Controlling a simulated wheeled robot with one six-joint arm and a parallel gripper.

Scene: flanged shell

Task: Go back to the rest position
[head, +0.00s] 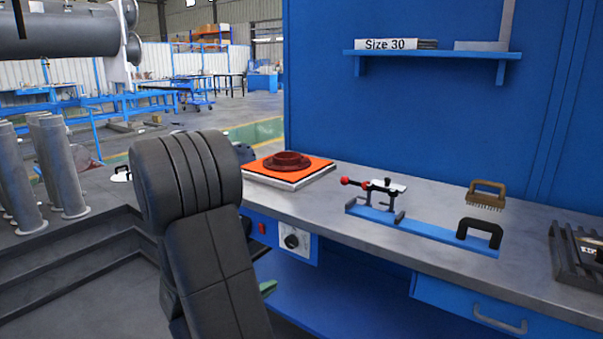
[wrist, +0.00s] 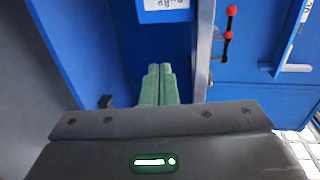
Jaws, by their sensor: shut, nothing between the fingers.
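My gripper (wrist: 159,72) shows in the wrist view with its two green fingers side by side and touching, empty. In the head view a bit of green finger (head: 268,287) shows just right of my dark arm, in front of the blue bench and below its top; the rest of the gripper is hidden behind the arm. A dark red flanged ring (head: 288,161) lies on an orange-topped plate (head: 312,169) at the left end of the grey bench top (head: 345,250), apart from the gripper.
A blue clamp fixture (head: 425,232) with a red-knobbed toggle clamp, and a brush (head: 486,195), are on the bench. A blue shelf (head: 430,54) is on the wall above. Large grey cylinders (head: 58,165) stand at left. A large dark flanged shell (head: 60,33) is at upper left.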

